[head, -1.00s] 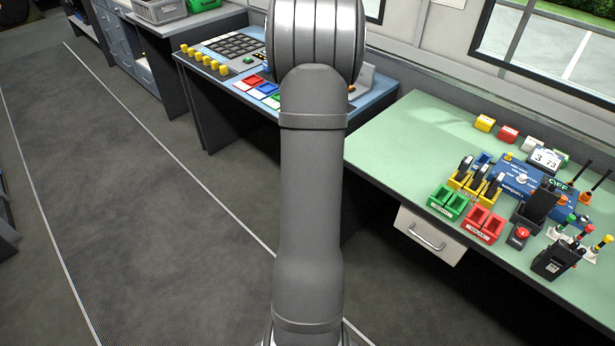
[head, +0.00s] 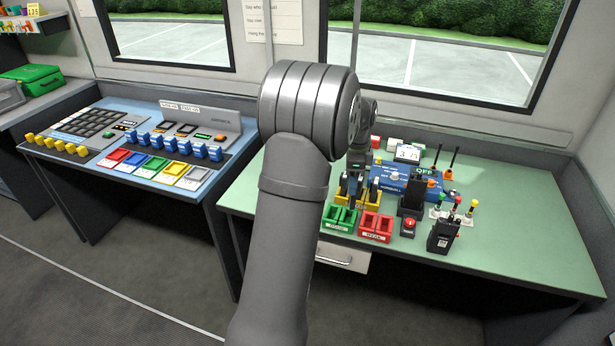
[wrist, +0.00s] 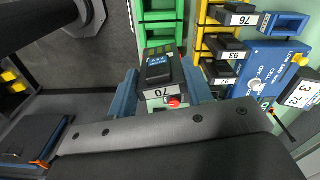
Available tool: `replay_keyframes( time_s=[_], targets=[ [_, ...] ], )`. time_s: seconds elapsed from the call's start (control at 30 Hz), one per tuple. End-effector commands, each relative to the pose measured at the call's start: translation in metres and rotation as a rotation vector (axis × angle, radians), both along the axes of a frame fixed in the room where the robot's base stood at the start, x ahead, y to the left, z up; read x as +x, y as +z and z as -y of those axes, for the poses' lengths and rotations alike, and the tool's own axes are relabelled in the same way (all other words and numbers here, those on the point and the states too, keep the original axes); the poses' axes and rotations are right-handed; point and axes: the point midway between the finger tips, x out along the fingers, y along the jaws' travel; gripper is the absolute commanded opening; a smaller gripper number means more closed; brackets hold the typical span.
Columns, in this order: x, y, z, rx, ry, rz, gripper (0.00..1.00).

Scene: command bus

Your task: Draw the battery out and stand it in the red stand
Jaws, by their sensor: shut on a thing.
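My gripper (wrist: 163,90) is shut on a dark battery (wrist: 156,70) labelled 70, seen between the two fingers in the wrist view. In the head view my gripper (head: 357,190) points down over the green bench, by the yellow rack. The yellow rack (wrist: 205,12) holds more dark batteries, labelled 76, 93 and 97 (wrist: 228,83). The red stand (head: 376,228) is in the head view, right of the green stand (head: 341,219); its slots look empty. In the wrist view the red stand is mostly hidden behind the held battery.
A black holder (head: 411,198), a red button (head: 408,224), a radio (head: 444,236) and coloured-tipped posts (head: 460,208) crowd the right. The bench's right end (head: 540,240) is clear.

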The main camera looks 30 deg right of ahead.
Motion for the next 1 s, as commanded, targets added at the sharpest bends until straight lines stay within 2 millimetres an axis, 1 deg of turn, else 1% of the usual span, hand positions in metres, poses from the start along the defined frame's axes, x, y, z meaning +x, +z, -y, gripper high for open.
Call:
replay_keyframes(
  time_s=[0.03, 0.1, 0.2, 0.27, 0.47, 0.8, 1.0],
  targets=[
    [-0.011, 0.001, 0.013, -0.001, -0.058, 0.001, 0.21],
    [-0.023, 0.001, 0.026, -0.001, -0.123, 0.002, 0.21],
    [-0.034, 0.002, 0.036, -0.001, -0.184, 0.002, 0.21],
    [-0.037, 0.002, 0.04, -0.001, -0.205, 0.001, 0.21],
    [-0.039, -0.006, 0.042, 0.0, -0.217, 0.0, 0.21],
    [-0.039, -0.035, 0.041, 0.0, -0.215, -0.001, 0.21],
    [-0.039, -0.042, 0.041, -0.001, -0.214, 0.002, 0.21]
  ],
)
